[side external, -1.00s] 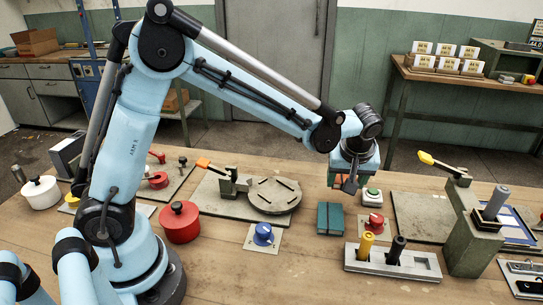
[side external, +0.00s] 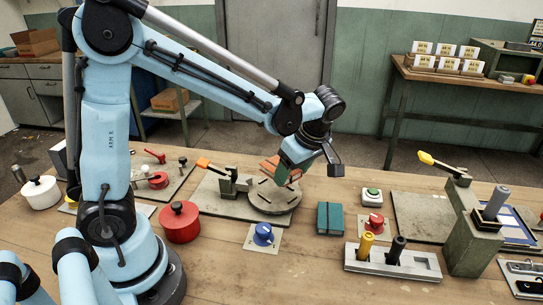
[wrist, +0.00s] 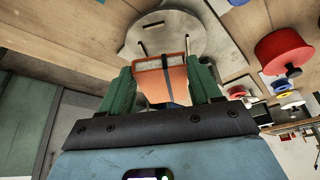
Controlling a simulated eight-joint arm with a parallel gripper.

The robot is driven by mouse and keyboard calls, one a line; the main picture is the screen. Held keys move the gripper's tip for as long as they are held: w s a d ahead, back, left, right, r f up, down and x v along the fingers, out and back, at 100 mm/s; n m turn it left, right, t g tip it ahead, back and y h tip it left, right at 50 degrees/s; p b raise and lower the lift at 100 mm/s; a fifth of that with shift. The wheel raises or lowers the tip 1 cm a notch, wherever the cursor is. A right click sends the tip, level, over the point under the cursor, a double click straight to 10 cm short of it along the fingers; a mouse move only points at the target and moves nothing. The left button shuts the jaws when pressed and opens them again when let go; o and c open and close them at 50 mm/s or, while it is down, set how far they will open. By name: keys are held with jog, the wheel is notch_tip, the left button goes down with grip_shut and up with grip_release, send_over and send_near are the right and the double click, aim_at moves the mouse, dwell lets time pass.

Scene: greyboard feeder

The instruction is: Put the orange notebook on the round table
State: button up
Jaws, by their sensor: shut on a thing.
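The orange notebook (wrist: 162,80) is held between the two green fingers of my gripper (wrist: 160,88) in the wrist view. In the side view the notebook (side external: 270,166) shows as an orange edge beside my gripper (side external: 288,176), tilted, over the round table. The round table (side external: 275,201) is a grey slotted disc on a flat plate; it also shows beyond the notebook in the wrist view (wrist: 190,35). The notebook looks raised above the disc, but I cannot tell the gap.
A teal notebook (side external: 330,218) lies right of the round table. An orange-handled lever (side external: 222,178) stands just left of the disc.

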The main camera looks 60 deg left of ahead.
aim_at(291, 183)
jog(key=shift+s+a+f+n, duration=0.2)
jog(key=shift+s+a+n, duration=0.2)
jog(key=shift+a, duration=0.05)
jog(key=shift+f, duration=2.05)
jog(key=shift+f, duration=0.65)
dwell(0.7)
jog(key=o, duration=1.1)
jog(key=shift+o, duration=0.2)
jog(key=shift+d+r, duration=0.1)
jog(key=v, duration=1.2)
jog(key=shift+w, duration=0.2)
